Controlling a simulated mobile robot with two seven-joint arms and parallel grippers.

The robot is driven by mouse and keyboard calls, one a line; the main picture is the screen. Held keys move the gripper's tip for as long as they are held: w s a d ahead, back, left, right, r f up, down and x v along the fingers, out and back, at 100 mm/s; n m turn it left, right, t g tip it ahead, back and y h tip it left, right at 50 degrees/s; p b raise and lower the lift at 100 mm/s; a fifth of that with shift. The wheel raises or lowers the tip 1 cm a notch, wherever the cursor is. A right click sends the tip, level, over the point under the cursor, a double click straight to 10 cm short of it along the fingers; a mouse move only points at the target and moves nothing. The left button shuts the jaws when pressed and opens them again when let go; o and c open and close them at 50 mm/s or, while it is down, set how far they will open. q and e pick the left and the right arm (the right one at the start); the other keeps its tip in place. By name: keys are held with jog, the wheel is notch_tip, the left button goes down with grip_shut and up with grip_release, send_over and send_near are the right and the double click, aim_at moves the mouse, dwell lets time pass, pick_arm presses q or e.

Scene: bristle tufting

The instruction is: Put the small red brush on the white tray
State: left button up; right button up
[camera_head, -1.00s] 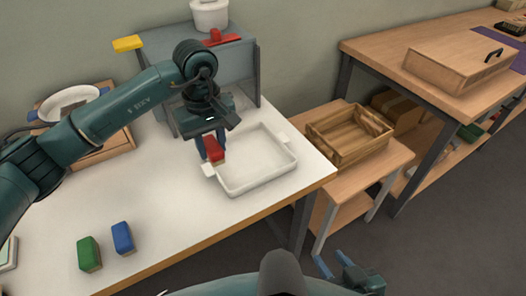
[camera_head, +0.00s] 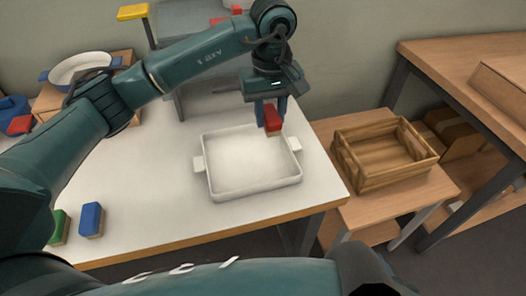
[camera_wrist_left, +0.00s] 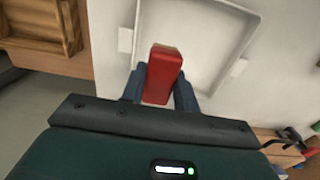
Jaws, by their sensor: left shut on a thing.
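My left gripper (camera_head: 271,115) is shut on the small red brush (camera_head: 272,120) and holds it above the far right part of the white tray (camera_head: 253,188). In the left wrist view the red brush (camera_wrist_left: 162,72) sits between the two fingers of the left gripper (camera_wrist_left: 160,88), with the white tray (camera_wrist_left: 240,37) below and beyond it. The tray lies on the white table, and its inside looks empty. My right gripper is not clearly in view.
A blue brush (camera_head: 91,220) and a green brush (camera_head: 58,228) stand at the table's left front. A wooden crate (camera_head: 385,155) rests on a lower stand to the right of the tray. A grey shelf (camera_head: 190,20) stands behind.

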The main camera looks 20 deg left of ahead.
aim_at(270, 113)
pick_arm(q)
notch_tip(270, 113, down, 9)
jog(key=shift+s, duration=0.1)
dwell(0.3)
jog(key=shift+f, duration=0.25)
jog(key=o, duration=1)
jog(key=shift+r, duration=0.1)
jog(key=shift+c, duration=0.2)
jog(key=shift+r, duration=0.1)
jog(key=shift+r, duration=0.25)
notch_tip(270, 113, up, 11)
jog(key=shift+r, duration=0.3)
